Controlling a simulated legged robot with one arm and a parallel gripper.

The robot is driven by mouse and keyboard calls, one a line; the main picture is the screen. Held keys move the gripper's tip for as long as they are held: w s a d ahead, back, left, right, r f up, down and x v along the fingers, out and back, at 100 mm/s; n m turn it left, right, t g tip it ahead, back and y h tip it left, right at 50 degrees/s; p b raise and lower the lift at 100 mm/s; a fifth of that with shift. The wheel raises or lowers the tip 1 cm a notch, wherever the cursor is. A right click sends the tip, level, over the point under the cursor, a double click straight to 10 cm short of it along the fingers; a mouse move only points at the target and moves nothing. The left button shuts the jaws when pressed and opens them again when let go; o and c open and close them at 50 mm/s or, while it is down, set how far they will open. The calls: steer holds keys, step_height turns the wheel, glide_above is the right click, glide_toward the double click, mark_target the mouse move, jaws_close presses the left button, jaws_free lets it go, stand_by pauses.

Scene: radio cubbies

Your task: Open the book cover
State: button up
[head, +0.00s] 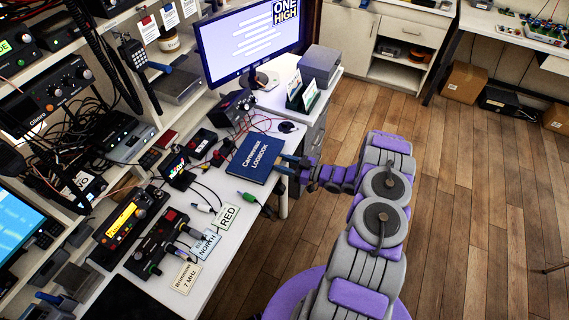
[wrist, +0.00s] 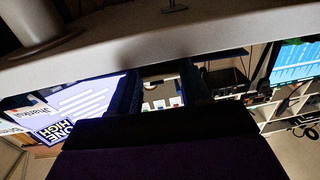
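The closed dark blue logbook (head: 256,157) lies flat on the white desk (head: 226,267), near its right edge, with white title lettering facing up. My gripper (head: 284,164) is at the book's right edge, low beside the desk edge. Its two fingers are apart, with tips close to the cover's edge; I cannot tell whether they touch it. In the wrist view the dark fingers (wrist: 163,90) stand apart with a gap between them. Shelf items show through that gap.
Radios fill the left. The wooden floor (head: 470,200) at right is clear.

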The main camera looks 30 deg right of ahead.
jaws_close()
steer(key=shift+r, duration=0.1)
